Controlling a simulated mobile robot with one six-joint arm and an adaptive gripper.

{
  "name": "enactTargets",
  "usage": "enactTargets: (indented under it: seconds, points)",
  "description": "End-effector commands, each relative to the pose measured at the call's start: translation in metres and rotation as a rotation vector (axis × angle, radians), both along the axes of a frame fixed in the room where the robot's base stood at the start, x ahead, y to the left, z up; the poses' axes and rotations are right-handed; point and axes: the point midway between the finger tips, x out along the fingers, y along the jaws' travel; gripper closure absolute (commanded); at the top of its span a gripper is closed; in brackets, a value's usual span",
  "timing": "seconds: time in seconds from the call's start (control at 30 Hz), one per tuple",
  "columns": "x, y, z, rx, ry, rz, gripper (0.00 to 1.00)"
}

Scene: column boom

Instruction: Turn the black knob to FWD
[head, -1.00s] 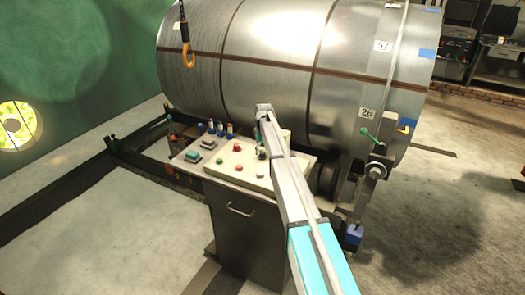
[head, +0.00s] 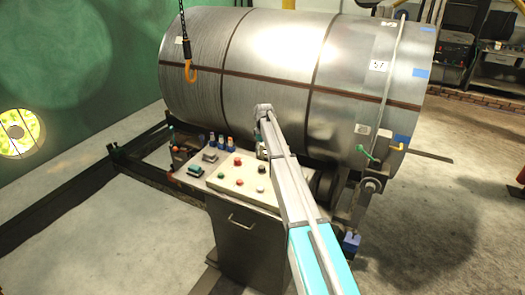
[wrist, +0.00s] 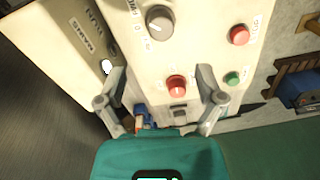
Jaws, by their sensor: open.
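A round dark grey knob (wrist: 160,22) with a pale pointer mark sits on the cream panel (wrist: 70,40) at the top of the wrist view. Small lettering surrounds it, too blurred to read surely, so its setting is unclear. My gripper (wrist: 162,74) is open and empty, its two fingers spread over the panel, with the knob beyond the fingertips and not between them.
A red button (wrist: 177,86) shows between the fingers. Another red button (wrist: 239,35) and a green button (wrist: 232,78) lie to the right. Behind the console (head: 245,240) stands a large metal drum (head: 270,60). A hook (head: 190,70) hangs at its left.

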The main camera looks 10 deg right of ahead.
Motion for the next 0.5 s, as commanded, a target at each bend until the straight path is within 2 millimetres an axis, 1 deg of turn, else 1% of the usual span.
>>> enactTargets:
  seconds: [0.03,0.3,0.47,0.5]
  points:
    - [0.000,0.000,0.009,0.000,0.000,0.000,0.13]
    - [0.001,-0.001,0.029,0.000,0.000,0.000,0.13]
    - [0.001,-0.001,0.039,0.000,0.000,0.000,0.13]
    - [-0.006,-0.001,0.032,0.000,0.000,-0.006,0.13]
